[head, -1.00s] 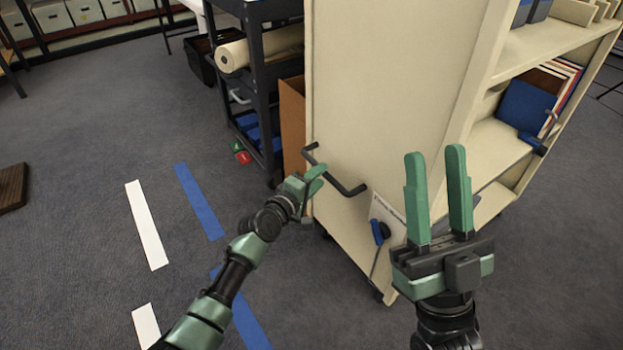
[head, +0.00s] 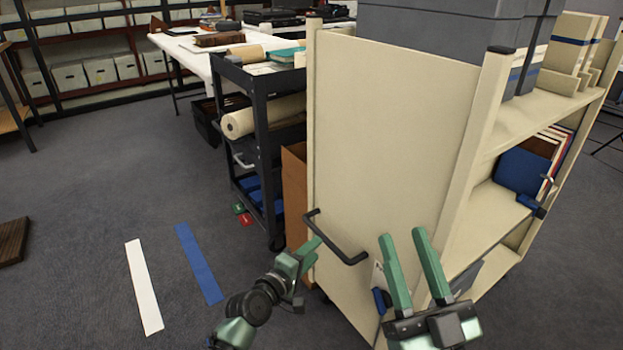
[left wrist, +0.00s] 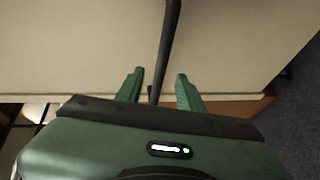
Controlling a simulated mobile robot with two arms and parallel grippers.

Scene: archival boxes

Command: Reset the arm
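The black handle (head: 338,240) sticks out from the end panel of a cream book cart (head: 385,130). My left gripper (head: 312,248) is beside the handle in the head view, low at the panel. In the left wrist view its green fingers (left wrist: 158,84) stand apart, with the dark handle bar (left wrist: 168,45) showing between them and gaps on both sides. Whether the fingers touch the bar cannot be seen. My right gripper (head: 402,235) is open and empty, fingers up, in front of the cart's lower corner.
A dark utility cart (head: 262,130) with a paper roll (head: 262,115) stands behind on the left. A brown board (head: 294,195) stands between the carts. Grey boxes (head: 440,30) sit on top of the cream cart. Floor with white (head: 143,285) and blue (head: 199,262) tape is clear at left.

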